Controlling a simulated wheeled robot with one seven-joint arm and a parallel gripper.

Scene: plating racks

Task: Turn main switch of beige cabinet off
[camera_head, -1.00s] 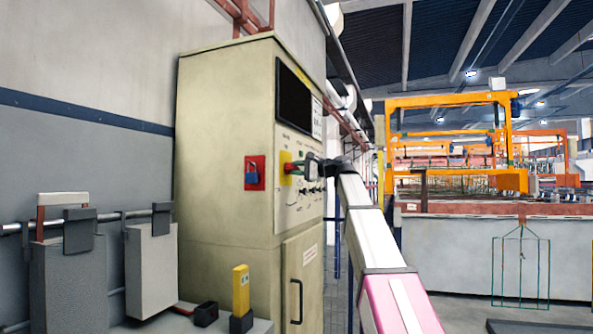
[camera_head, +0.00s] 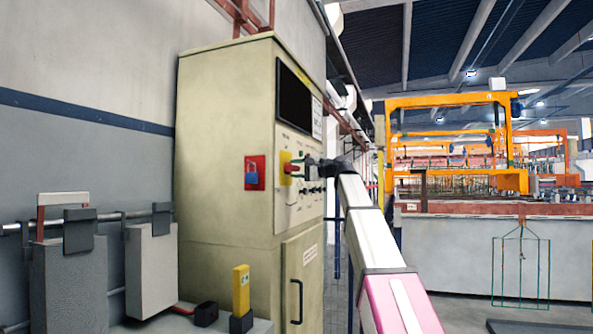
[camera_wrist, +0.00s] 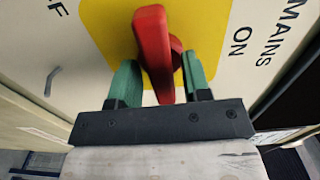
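The beige cabinet (camera_head: 225,150) stands left of centre in the head view. Its main switch is a red handle (camera_wrist: 155,45) on a yellow plate (camera_wrist: 100,15) in the wrist view. "MAINS" and "ON" are printed to the right of the plate, and a cut-off "F" to the left. The red handle also shows small at the cabinet's front in the head view (camera_head: 290,168). My gripper (camera_wrist: 162,82) has its green fingers on either side of the handle's near end, with gaps visible. It is open around the handle.
A red plate with a blue padlock (camera_head: 252,172) is on the cabinet's side. A black screen (camera_head: 294,99) is above the switch, small knobs are beside it, and a door handle (camera_head: 297,301) is below. Grey boxes (camera_head: 152,270) hang at left.

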